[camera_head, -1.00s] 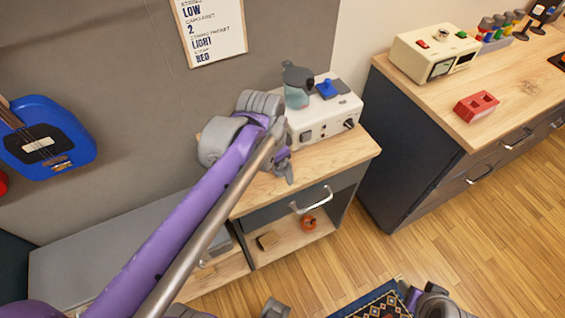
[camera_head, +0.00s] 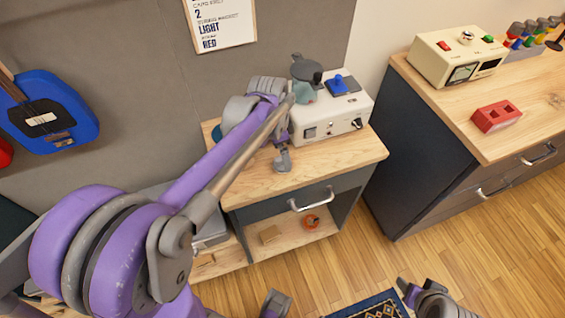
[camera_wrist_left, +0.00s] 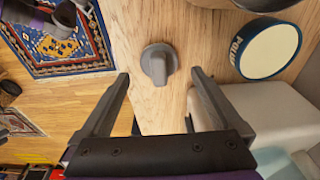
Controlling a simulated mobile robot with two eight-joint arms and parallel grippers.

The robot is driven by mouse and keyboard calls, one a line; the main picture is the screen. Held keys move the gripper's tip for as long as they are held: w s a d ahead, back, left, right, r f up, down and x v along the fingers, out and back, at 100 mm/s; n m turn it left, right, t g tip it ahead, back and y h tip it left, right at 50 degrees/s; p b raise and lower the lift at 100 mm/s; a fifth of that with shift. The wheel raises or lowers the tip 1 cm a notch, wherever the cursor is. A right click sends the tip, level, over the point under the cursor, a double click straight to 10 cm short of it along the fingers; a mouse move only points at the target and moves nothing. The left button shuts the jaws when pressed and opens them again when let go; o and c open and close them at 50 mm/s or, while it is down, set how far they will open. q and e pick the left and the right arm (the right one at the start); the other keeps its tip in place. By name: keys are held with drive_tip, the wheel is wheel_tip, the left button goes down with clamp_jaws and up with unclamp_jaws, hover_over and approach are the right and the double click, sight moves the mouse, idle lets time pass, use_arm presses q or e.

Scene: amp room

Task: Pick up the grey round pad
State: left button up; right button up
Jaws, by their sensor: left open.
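A grey round piece with a raised ridge, seemingly the pad (camera_wrist_left: 158,64), lies on the wooden tabletop (camera_wrist_left: 140,25) in the left wrist view. My left gripper (camera_wrist_left: 158,76) is open, its fingers on either side of the pad's line and apart from it; nothing is between them. In the head view my left gripper (camera_head: 280,152) is over the small table, in front of the cream box with knobs (camera_head: 325,125). There the gripper and wrist make the pad hard to tell apart.
A round blue-rimmed tin (camera_wrist_left: 270,48) stands close to the pad. A dark grey disc (camera_head: 307,70) and a teal piece (camera_head: 304,94) show by the cream box. A drawer handle (camera_head: 311,199) juts from the table front. A second cabinet (camera_head: 415,150) stands to the right.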

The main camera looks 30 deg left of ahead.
use_arm(q)
wheel_tip(320, 180, down, 4)
drive_tip(key=shift+w+d, duration=0.1)
drive_tip(key=shift+d, duration=0.05)
clamp_jaws()
wheel_tip(320, 180, up, 10)
drive_tip(key=shift+r+p, duration=0.1)
drive_tip(key=shift+p, duration=0.25)
idle(0.5)
